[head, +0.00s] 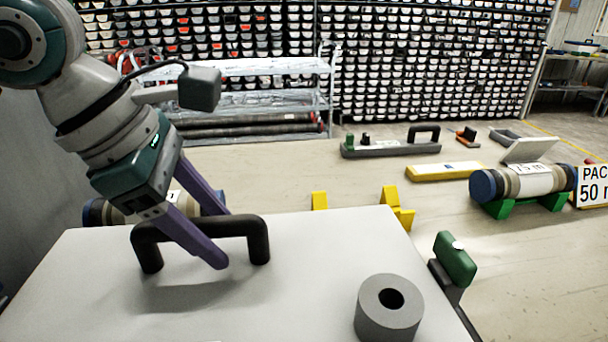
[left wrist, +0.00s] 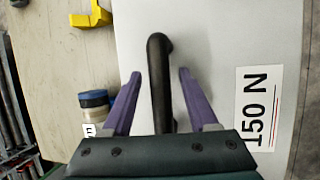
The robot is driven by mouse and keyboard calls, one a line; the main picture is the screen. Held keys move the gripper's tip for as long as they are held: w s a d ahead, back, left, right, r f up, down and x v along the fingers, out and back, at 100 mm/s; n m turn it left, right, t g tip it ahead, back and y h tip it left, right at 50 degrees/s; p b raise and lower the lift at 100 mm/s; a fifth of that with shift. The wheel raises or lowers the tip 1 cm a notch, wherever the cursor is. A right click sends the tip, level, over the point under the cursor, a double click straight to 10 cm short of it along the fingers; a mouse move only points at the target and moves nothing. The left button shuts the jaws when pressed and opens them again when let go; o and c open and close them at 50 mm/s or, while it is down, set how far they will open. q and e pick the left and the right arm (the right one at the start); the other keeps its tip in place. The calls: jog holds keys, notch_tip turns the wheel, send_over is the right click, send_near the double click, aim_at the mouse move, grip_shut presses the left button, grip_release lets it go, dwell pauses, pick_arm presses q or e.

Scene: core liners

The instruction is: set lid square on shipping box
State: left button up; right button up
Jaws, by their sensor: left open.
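A large pale lid (head: 310,290) fills the front of the head view, with a black arched handle (head: 258,240) standing on it. In the left wrist view, the lid (left wrist: 215,40) carries a label reading "150 N" (left wrist: 258,108). My left gripper (head: 220,238) is open, its purple fingers one on each side of the handle bar. The left wrist view shows the bar (left wrist: 158,85) between the fingertips, with gaps at both sides. I cannot make out the shipping box separately from the lid. My right gripper is not in view.
A grey cylinder with a hole (head: 375,322) stands on the pale surface at front right. A green-topped post (head: 456,258) rises beside the right edge. Yellow blocks (head: 397,210) and a strapped core tube on green cradles (head: 535,182) lie beyond.

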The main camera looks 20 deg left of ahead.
pick_arm(q)
jog(key=b+v, duration=0.1)
jog(key=v, duration=1.1)
